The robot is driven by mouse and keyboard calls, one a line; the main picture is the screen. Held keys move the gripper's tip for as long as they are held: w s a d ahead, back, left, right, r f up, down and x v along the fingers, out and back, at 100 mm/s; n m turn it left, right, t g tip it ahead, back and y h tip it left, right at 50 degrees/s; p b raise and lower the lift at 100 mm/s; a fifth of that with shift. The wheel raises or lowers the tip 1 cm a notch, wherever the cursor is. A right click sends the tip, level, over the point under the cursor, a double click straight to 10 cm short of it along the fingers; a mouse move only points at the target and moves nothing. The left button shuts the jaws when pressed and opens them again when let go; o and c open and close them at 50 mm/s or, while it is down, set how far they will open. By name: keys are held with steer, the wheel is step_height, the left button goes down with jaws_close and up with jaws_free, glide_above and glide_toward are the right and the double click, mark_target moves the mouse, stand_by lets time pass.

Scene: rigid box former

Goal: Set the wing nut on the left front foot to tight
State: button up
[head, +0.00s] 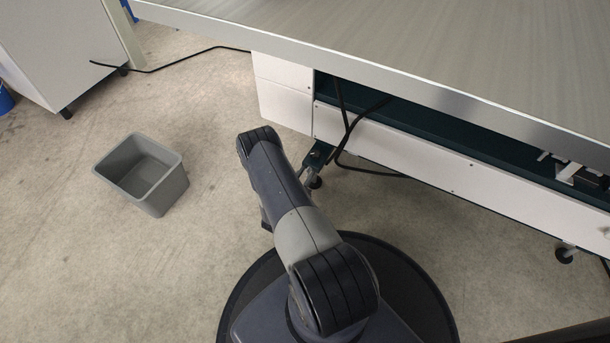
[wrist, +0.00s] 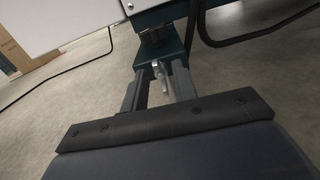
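The left front foot (head: 316,183) of the machine stands on the floor below the left end of the white-panelled frame, partly hidden by my arm in the head view. In the wrist view a small bright metal piece, seemingly the wing nut (wrist: 161,73), shows below a dark green leg (wrist: 158,17). My gripper (wrist: 158,70) has its two grey fingers apart, one on each side of this metal piece, with gaps visible. It looks open. The exact angle of the wing nut is too small to tell. In the head view my gripper is mostly hidden at the foot.
A grey bin (head: 146,172) stands on the floor at left. Black cables (head: 352,125) hang under the grey tabletop (head: 400,40) near the foot. Another foot (head: 565,254) stands at right. A white cabinet (head: 60,45) is at the upper left. Floor around the bin is clear.

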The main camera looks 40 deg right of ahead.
steer(key=shift+a, duration=0.1)
steer(key=p+v, duration=0.3)
steer(key=v, duration=0.7)
steer(key=shift+a, duration=0.3)
steer(key=shift+s, duration=0.1)
steer(key=b+x, duration=0.3)
steer(key=x, duration=0.8)
steer(key=shift+s, duration=0.1)
